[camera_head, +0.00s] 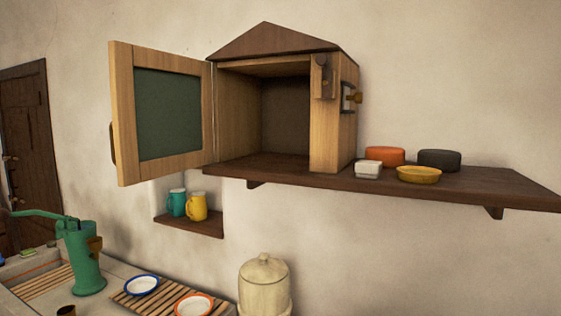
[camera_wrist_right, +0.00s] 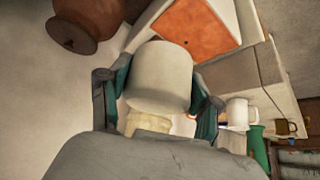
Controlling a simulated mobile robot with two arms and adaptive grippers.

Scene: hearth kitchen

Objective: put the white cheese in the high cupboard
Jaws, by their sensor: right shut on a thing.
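The white cheese (camera_wrist_right: 162,72), a pale rounded block, is held between the two fingers of my right gripper (camera_wrist_right: 160,92) in the right wrist view. The gripper is shut on it. The high cupboard (camera_head: 333,125) is a small wooden house-shaped box on the wall shelf in the head view. Its door (camera_head: 122,115), with a dark green panel, stands wide open to the left. The part of its inside that shows is empty. Neither gripper shows in the head view, and my left gripper is in neither view.
On the shelf (camera_head: 480,187) right of the cupboard are a small white dish (camera_head: 368,170), a yellow dish (camera_head: 419,175), an orange round (camera_head: 385,155) and a dark round (camera_head: 440,159). Below are a cream lidded crock (camera_head: 264,280), a green pump (camera_head: 82,255) and two mugs (camera_head: 197,207) in a niche.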

